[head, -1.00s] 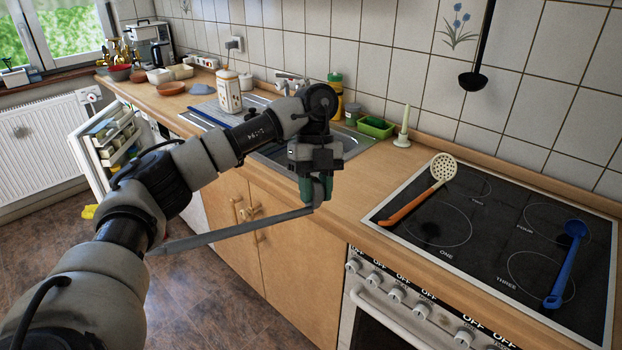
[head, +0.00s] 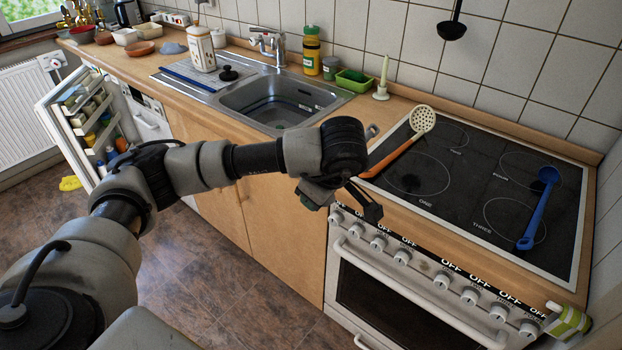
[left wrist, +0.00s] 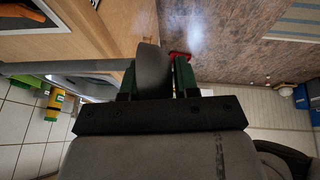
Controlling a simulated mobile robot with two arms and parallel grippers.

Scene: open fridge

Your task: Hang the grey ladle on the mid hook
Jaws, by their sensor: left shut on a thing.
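My left gripper (left wrist: 156,78) is shut on the grey ladle (left wrist: 152,68). In the left wrist view a rounded grey part sits between the green fingers, and a long grey bar (left wrist: 60,67) runs off to the left. In the head view my left gripper (head: 338,198) is over the counter's front edge by the oven, and my wrist hides most of the ladle. A small grey piece beside the wrist may be part of it. A black ladle (head: 452,29) hangs on the tiled wall, its top cut off. No hook is in view. My right gripper is not in view.
The hob (head: 470,190) carries a slotted spoon (head: 421,121) with an orange handle and a blue ladle (head: 538,208). A candle (head: 382,80) and a green tray (head: 354,82) stand near the sink (head: 275,100). The fridge door (head: 85,125) stands open at left.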

